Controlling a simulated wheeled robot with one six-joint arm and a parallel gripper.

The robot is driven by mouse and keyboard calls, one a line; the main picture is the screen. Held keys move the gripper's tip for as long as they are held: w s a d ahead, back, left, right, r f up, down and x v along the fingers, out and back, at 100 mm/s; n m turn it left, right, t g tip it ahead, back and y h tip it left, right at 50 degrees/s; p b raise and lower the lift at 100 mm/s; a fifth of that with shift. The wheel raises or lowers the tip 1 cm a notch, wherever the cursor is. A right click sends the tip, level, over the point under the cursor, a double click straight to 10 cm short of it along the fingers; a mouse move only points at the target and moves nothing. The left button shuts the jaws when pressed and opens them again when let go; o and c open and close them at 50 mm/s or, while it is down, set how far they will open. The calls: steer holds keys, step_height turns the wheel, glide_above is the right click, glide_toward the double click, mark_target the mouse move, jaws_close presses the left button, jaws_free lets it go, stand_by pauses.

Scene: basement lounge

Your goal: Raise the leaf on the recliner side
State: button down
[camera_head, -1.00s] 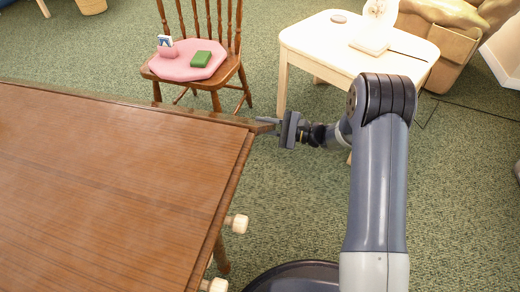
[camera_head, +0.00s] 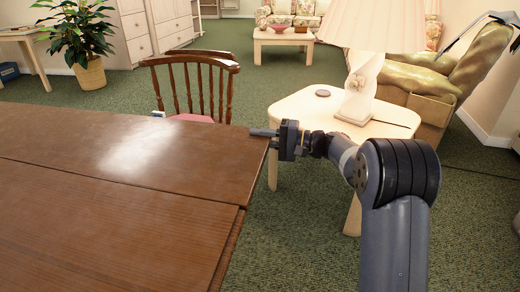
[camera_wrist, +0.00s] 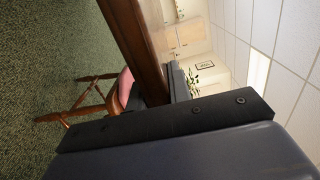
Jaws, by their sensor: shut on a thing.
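The drop-leaf table (camera_head: 100,225) is brown wood and fills the lower left of the head view. Its far leaf (camera_head: 150,145), on the recliner's side, extends beyond a seam and looks about level with the fixed top. My gripper (camera_head: 264,132) is shut on the leaf's far right corner. In the wrist view the leaf's brown edge (camera_wrist: 135,45) runs up from my dark gripper (camera_wrist: 165,112). The leaf's underside and any support beneath it are hidden in the head view.
A wooden chair (camera_head: 205,85) stands just beyond the leaf. A cream side table (camera_head: 290,105) with a lamp (camera_head: 362,85) is close behind my gripper. The green recliner (camera_head: 440,75) is at the upper right.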

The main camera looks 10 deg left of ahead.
steer(key=shift+r, duration=0.45)
steer(key=shift+r, duration=0.1)
steer(key=c, duration=1.3)
jaws_free()
steer(key=d+p, duration=0.3)
steer(key=d, duration=0.7)
steer(key=shift+s+d, duration=0.4)
steer(key=shift+s, duration=0.05)
